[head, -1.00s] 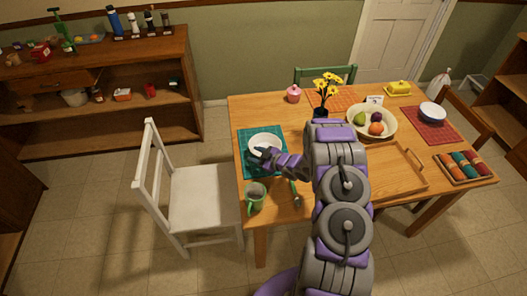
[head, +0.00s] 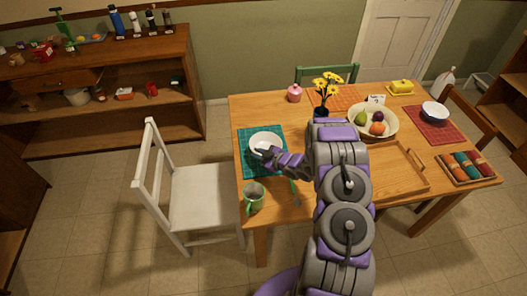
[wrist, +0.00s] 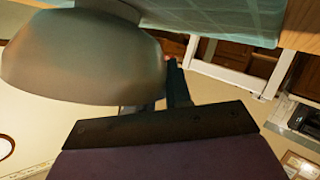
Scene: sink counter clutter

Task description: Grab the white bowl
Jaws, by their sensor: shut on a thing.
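The white bowl (head: 265,140) is over the teal placemat (head: 250,165) at the left end of the wooden table. My gripper (head: 265,152) is at the bowl's near edge and shut on it. In the wrist view the bowl (wrist: 80,57) fills the upper left, shaded grey, and my gripper (wrist: 172,85) meets its side. The teal placemat (wrist: 220,18) shows at the top of the wrist view, apart from most of the bowl. The fingertips are partly hidden by the bowl.
A green mug (head: 254,195) stands near the table's front left corner, with cutlery (head: 294,192) beside it. A flower vase (head: 321,112), a fruit bowl (head: 373,121) and a wooden tray (head: 398,172) stand to the right. A white chair (head: 185,195) is left of the table.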

